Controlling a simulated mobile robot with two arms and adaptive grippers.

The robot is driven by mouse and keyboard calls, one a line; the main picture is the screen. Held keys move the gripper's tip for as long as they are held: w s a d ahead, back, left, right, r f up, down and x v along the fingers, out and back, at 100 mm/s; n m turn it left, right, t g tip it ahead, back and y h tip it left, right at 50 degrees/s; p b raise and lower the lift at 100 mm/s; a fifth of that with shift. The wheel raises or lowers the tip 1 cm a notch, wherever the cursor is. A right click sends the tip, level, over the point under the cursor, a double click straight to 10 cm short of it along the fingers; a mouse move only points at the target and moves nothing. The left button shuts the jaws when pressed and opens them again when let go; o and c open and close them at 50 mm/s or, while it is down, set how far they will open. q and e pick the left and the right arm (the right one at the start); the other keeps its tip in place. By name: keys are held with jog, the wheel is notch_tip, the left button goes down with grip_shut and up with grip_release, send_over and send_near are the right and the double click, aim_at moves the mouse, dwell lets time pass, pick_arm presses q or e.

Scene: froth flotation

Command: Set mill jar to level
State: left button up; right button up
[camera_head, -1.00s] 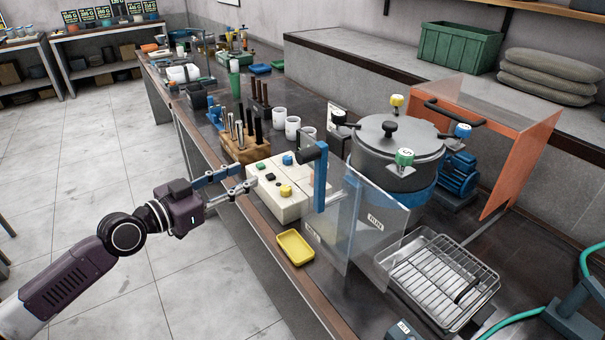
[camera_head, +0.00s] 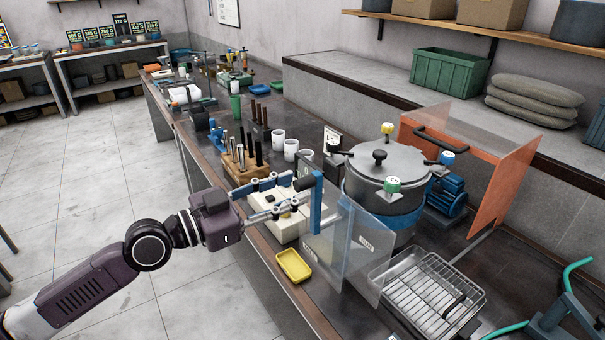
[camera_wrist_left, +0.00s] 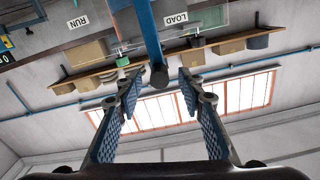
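The mill jar (camera_head: 385,185) is a large grey drum with a clamped lid, seated in a blue ring on the bench. A clear guard panel (camera_head: 345,240) with a blue upright bar (camera_head: 317,205) stands in front of it. A black knob (camera_head: 304,183) sticks out from the bar's top. In the left wrist view the knob (camera_wrist_left: 158,76) lies between the spread fingertips, with gaps at both sides. I cannot tell how deep it sits between them. My right gripper is not in view.
A cream control box (camera_head: 280,222) with buttons stands beneath my gripper. A yellow tray (camera_head: 294,266) lies at the bench's front edge. A wire rack in a metal tray (camera_head: 430,295) is at the right. An orange-framed guard (camera_head: 505,180) stands behind the jar.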

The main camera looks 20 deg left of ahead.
aim_at(302, 185)
pick_arm(q)
jog(key=shift+w+d+r+p, duration=0.15)
jog(key=shift+w+d+p, duration=0.2)
jog(key=shift+w, duration=0.1)
jog(key=shift+w+d+r+p, duration=0.1)
jog(key=shift+w+d+p, duration=0.15)
jog(key=shift+w, duration=0.2)
jog(key=shift+w+d+f+p, duration=0.25)
jog(key=shift+w+d+p, duration=0.15)
jog(key=shift+w+d, duration=0.1)
grip_shut()
